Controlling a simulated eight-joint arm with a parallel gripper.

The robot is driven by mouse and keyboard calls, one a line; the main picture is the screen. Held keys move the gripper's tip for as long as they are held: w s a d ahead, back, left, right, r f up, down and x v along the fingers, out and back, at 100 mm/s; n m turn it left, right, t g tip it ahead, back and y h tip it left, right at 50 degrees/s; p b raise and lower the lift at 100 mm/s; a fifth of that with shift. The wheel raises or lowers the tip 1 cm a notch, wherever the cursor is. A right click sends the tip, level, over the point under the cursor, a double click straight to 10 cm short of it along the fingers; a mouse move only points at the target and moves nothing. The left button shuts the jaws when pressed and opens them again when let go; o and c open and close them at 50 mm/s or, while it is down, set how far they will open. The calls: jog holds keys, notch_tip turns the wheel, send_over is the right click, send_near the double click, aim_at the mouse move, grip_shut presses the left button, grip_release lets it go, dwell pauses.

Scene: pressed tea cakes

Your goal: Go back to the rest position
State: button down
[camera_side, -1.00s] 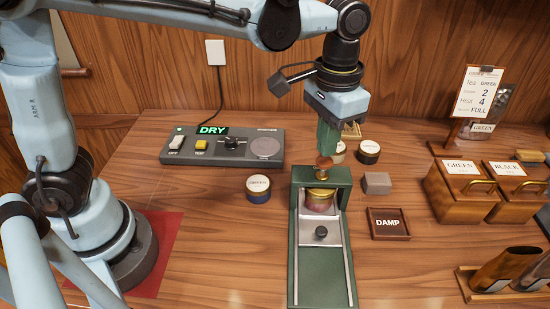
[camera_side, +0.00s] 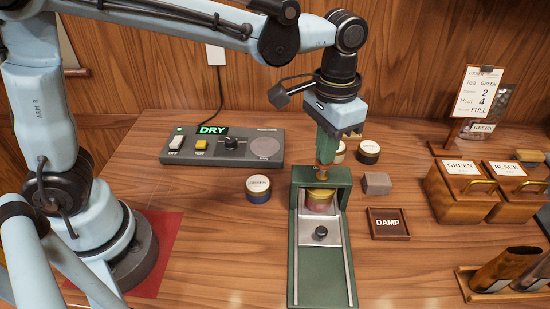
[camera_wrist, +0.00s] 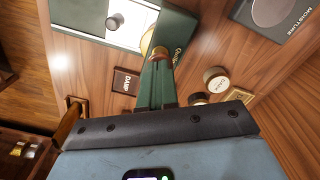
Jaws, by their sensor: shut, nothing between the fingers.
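My gripper (camera_side: 325,163) is shut and empty, and points down over the green press (camera_side: 350,225). Its green fingers also show in the wrist view (camera_wrist: 159,80). The fingertips are at the copper-coloured knob (camera_side: 322,174) on top of the press; whether they touch it, I cannot tell. The knob also shows in the wrist view (camera_wrist: 160,52). Below the knob, a round gold-rimmed mould (camera_side: 319,203) stands inside the press frame. A metal plate with a black knob (camera_side: 320,233) lies in front of it.
Left is a control box (camera_side: 185,158) reading DRY, with a dark tin (camera_side: 258,190) before it. Round tins (camera_side: 368,152) stand behind the press. A grey block (camera_side: 377,183) and a DAMP tray (camera_side: 388,236) are at its right. Wooden boxes (camera_side: 462,198) stand far right.

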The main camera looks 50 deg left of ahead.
jog(key=shift+f, duration=0.5)
jog(key=shift+r, duration=2.4)
jog(key=shift+a, duration=0.15)
jog(key=s+a+f+n+t, duration=0.1)
jog(key=s+a+t, duration=0.2)
jog(key=a, duration=0.5)
jog(key=s+a+f+n+t, duration=0.2)
jog(key=s+a+t, duration=0.2)
jog(key=a, duration=0.4)
jog(key=shift+s+a, duration=0.15)
jog(key=shift+s, duration=0.1)
